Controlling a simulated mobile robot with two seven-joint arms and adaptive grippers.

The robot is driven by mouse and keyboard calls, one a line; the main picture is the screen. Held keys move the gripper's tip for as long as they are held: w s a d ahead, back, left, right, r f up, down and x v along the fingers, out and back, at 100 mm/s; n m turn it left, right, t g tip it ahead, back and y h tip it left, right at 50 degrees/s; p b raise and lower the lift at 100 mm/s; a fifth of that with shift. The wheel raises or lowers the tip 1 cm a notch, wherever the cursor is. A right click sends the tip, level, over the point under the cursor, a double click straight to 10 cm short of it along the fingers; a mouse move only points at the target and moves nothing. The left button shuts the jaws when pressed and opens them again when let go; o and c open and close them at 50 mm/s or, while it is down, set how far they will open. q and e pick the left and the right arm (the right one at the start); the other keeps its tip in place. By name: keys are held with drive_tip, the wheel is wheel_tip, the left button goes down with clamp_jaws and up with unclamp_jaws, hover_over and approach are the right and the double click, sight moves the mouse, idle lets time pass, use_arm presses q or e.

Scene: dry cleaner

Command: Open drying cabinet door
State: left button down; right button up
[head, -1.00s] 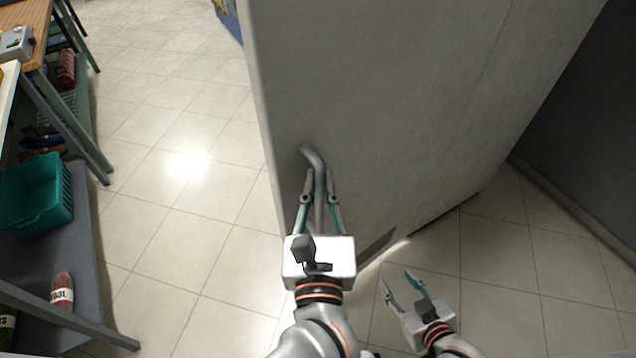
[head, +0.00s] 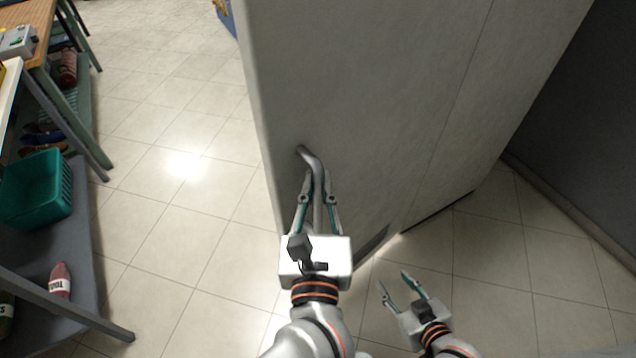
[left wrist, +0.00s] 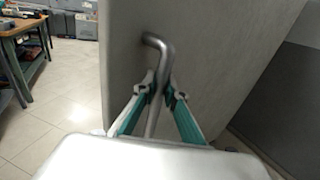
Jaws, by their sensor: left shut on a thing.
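The drying cabinet door (head: 370,90) is a large pale panel filling the middle of the head view, with its near edge at the left. A grey bar handle (head: 310,158) is fixed near that edge. My left gripper (head: 318,178) is shut on the handle, one finger on each side. In the left wrist view the handle (left wrist: 158,48) runs down between the fingertips (left wrist: 161,90), its top bend above them. My right gripper (head: 396,288) is open and empty, low over the floor right of the left arm.
A workbench (head: 28,58) and a grey shelf (head: 88,265) stand at the left, with a green basket (head: 38,190) and bottles on the shelf. A dark wall (head: 590,140) is at the right. Tiled floor (head: 170,210) left of the door is clear.

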use_arm(q)
drive_tip(key=c, duration=2.1)
unclamp_jaws()
